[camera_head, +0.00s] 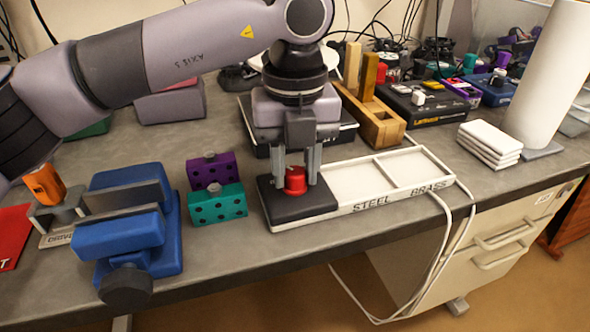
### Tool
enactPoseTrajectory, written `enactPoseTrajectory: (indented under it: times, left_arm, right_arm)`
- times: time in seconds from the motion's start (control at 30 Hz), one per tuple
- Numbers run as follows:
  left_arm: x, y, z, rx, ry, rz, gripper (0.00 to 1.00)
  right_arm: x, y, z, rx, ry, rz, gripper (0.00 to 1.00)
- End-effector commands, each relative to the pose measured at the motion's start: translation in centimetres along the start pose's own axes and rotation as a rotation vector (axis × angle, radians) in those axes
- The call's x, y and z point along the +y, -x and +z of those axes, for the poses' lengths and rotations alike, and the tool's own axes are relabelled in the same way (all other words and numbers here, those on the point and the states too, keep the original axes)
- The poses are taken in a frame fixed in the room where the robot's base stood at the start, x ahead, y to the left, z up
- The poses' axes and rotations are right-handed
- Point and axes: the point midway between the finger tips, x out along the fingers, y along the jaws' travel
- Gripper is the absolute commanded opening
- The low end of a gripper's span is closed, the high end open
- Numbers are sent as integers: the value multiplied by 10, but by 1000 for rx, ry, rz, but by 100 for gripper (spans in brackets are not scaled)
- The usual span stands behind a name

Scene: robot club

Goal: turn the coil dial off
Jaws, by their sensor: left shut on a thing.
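The red dial (295,182) stands on top of a black block (318,203) at the left end of a white two-compartment tray (372,203) marked STEEL and BRASS. My left gripper (297,172) points straight down over the black block. Its two fingers are on either side of the red dial and shut on it. The dial's upper part shows between the fingers; any pointer or mark on it is too small to read. Both tray compartments look empty. My right gripper is not in view.
A blue vise (119,247) and purple and teal perforated blocks (217,204) stand left of the tray. Behind it are a wooden holder (377,124), a black box (428,104) and stacked white tiles (491,140). White cables hang over the table's front edge.

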Motion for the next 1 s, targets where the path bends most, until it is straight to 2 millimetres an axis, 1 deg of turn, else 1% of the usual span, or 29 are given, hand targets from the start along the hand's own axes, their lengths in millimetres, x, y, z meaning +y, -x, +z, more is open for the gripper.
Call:
enactPoseTrajectory:
  times: [0.13,0.33,0.9,0.93,0.97,1.0]
  left_arm:
    - [0,0,1,-3,80,-2,4]
    - [0,1,1,-2,146,-2,4]
    - [0,1,1,-2,174,-3,4]
    - [0,1,1,-2,174,-3,44]
    - [0,1,1,-2,173,-3,54]
    - [0,1,1,-2,173,-2,60]
  right_arm:
    - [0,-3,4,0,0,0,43]
    - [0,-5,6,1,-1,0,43]
    - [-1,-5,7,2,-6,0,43]
    - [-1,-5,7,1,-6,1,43]
    - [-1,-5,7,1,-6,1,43]
    - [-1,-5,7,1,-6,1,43]
